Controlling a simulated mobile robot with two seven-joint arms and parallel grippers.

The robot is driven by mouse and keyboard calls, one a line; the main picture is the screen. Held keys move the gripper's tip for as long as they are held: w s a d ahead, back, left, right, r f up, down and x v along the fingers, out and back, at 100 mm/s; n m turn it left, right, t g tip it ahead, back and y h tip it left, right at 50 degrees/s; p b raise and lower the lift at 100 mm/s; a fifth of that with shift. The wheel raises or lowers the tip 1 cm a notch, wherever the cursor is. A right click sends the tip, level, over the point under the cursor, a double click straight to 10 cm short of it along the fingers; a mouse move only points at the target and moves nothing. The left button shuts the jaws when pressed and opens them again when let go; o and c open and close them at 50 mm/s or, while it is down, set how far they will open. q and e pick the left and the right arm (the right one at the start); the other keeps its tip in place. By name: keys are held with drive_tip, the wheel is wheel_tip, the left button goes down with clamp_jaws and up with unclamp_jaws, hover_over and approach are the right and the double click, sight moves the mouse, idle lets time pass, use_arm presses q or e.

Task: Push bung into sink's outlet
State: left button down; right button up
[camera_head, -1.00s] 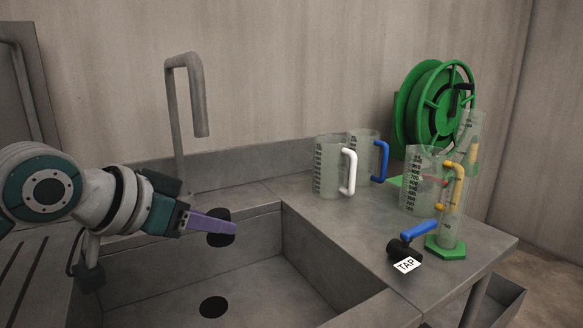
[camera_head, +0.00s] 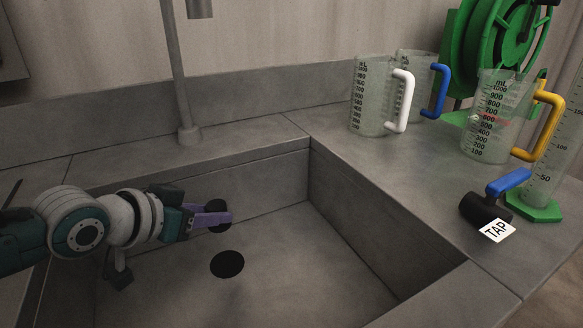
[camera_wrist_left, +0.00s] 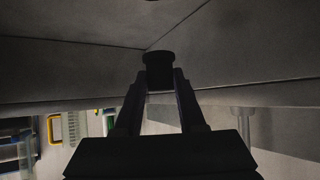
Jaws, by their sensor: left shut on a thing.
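My left gripper (camera_head: 224,217) has purple fingers shut on the black bung (camera_head: 214,206). It holds the bung inside the sink (camera_head: 330,238), above and slightly left of the outlet in the head view. The outlet (camera_head: 227,264) is a dark round hole in the sink floor, with bare floor showing between it and the bung. In the left wrist view the bung (camera_wrist_left: 158,62) sits between the fingertips. My right gripper is in neither view.
A grey tap spout (camera_head: 178,75) rises behind the sink. On the right counter stand measuring jugs (camera_head: 372,105), a blue-handled tap fitting (camera_head: 480,208) labelled TAP, a measuring cylinder (camera_head: 548,180) and a green hose reel (camera_head: 490,45). The sink floor looks otherwise clear.

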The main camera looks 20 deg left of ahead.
use_arm(q)
wheel_tip(320, 180, down, 5)
drive_tip(key=b, duration=0.4)
drive_tip(key=shift+f, duration=0.2)
drive_tip(key=shift+f+b, duration=1.05)
drive_tip(key=shift+b, duration=0.05)
drive_tip(key=shift+r, duration=0.15)
drive_tip(key=shift+r+p, duration=0.15)
drive_tip(key=shift+p, duration=0.3)
drive_tip(key=shift+f, duration=0.2)
